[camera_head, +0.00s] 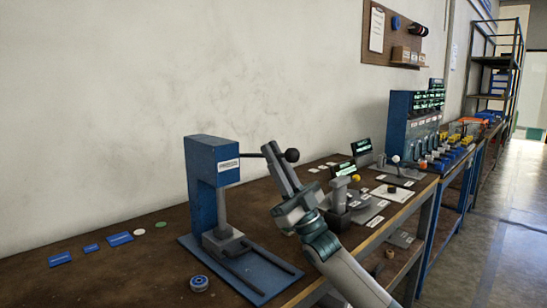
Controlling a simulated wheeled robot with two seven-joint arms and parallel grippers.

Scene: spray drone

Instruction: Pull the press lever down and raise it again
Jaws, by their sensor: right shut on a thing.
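The blue press (202,180) stands upright on its blue base plate at the left-centre of the bench. Its dark lever (250,156) sticks out to the right from the upper body, about level, and ends in a black ball knob (292,155). My right gripper (278,158) reaches up from the lower right and is shut on the lever, just short of the knob. The fingers hide part of the lever. The ram (222,212) hangs down the front of the press to a grey block above the base. My left gripper is not in view.
A blue and grey round part (199,284) lies near the front of the brown bench (130,270). Blue labels (120,239) lie at the left. Small devices and screens (361,147) stand behind and right of my arm. The wall runs close behind the press.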

